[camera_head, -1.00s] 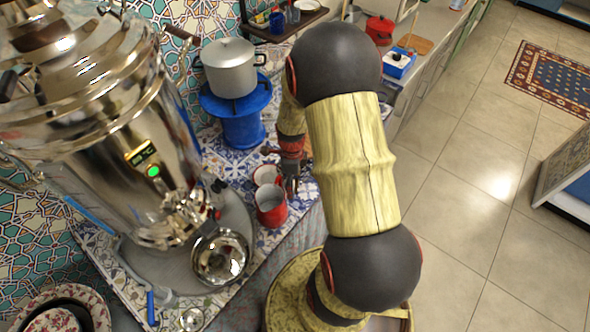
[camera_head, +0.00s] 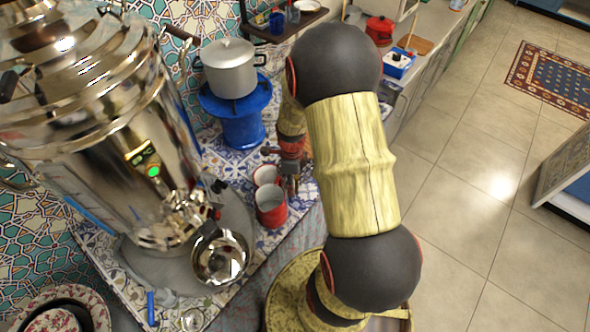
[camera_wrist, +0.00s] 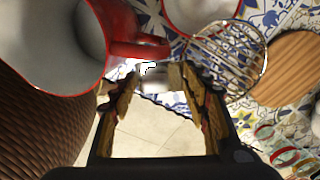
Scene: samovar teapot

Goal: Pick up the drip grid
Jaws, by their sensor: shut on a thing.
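The drip grid, a round wire grid (camera_wrist: 228,58), shows in the wrist view just right of my fingertips, tilted. My gripper (camera_wrist: 154,74) is shut on it at its near-left edge; the exact contact is hard to see against the bright floor. In the head view my gripper (camera_head: 291,184) points down beside a red mug (camera_head: 271,208), and I cannot make out the grid there. The red mug also fills the upper left of the wrist view (camera_wrist: 55,45), its handle just beyond my fingertips.
The large shiny samovar (camera_head: 125,130) stands left, with a metal bowl (camera_head: 219,258) at its foot. A second red-rimmed mug (camera_head: 266,175) is close by. A pot (camera_head: 229,68) sits on a blue stand (camera_head: 240,125). A wooden disc (camera_wrist: 290,70) lies right of the grid.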

